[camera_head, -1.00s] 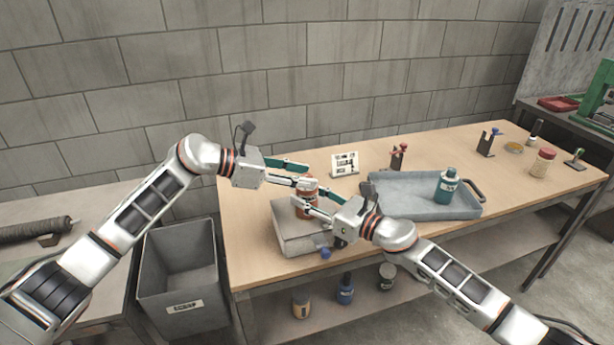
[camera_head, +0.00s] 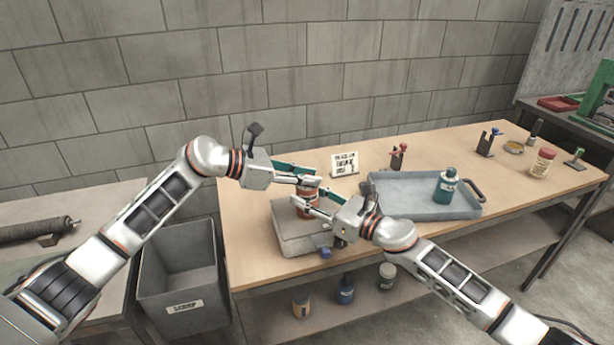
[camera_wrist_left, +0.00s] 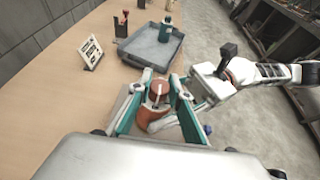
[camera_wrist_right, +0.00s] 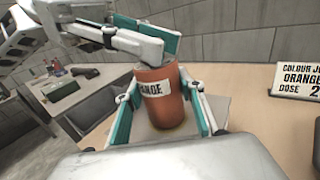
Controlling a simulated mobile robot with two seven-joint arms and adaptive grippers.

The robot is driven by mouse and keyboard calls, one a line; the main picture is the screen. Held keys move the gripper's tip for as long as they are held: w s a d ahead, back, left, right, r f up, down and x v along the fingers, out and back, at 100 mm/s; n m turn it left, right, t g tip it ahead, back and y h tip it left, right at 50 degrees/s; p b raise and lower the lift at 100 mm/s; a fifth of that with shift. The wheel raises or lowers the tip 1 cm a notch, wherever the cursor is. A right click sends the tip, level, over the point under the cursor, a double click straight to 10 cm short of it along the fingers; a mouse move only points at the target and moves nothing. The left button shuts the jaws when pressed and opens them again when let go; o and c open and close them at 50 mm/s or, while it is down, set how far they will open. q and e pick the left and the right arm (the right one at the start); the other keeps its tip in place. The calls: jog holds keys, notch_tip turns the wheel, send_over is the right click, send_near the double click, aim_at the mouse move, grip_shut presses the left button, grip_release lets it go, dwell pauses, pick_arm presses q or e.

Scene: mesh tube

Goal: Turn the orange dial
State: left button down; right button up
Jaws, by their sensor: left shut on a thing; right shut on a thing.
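An orange cylinder (camera_head: 307,208) with a white label ending in "ANGE" stands upright over a grey box (camera_head: 291,228) on the bench. In the right wrist view the cylinder (camera_wrist_right: 165,98) sits between the fingers of my right gripper (camera_head: 311,204), which is shut on its body. My left gripper (camera_head: 318,181) reaches across its top and is shut on the top part, which I take as the orange dial (camera_wrist_left: 158,90). In the left wrist view this round top carries a pale bar. The fingers partly hide where they touch it.
A white sign (camera_head: 345,164) reading "ORANGE" and "DOSE 2" in the right wrist view (camera_wrist_right: 300,80) stands behind. A grey tray (camera_head: 410,207) with a teal bottle (camera_head: 446,187) lies to the right. A grey bin (camera_head: 180,280) stands left of the bench.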

pick_arm(q)
jog(key=shift+a+f+n+t, duration=0.1)
jog(key=shift+n+t, duration=0.3)
jog(key=shift+n+t+y, duration=0.6)
jog(key=shift+n+t, duration=0.2)
jog(key=shift+t, duration=0.1)
jog(key=shift+s+f+n+t+y, duration=0.1)
jog(key=shift+s+n+t+y, duration=0.05)
jog(key=shift+n+t+y, duration=1)
jog(key=shift+n+t, duration=0.25)
jog(key=shift+n, duration=0.2)
jog(key=shift+n+y, duration=0.25)
jog(key=shift+n, duration=0.05)
jog(key=c, duration=1.8)
grip_release()
jog(key=shift+r, duration=0.25)
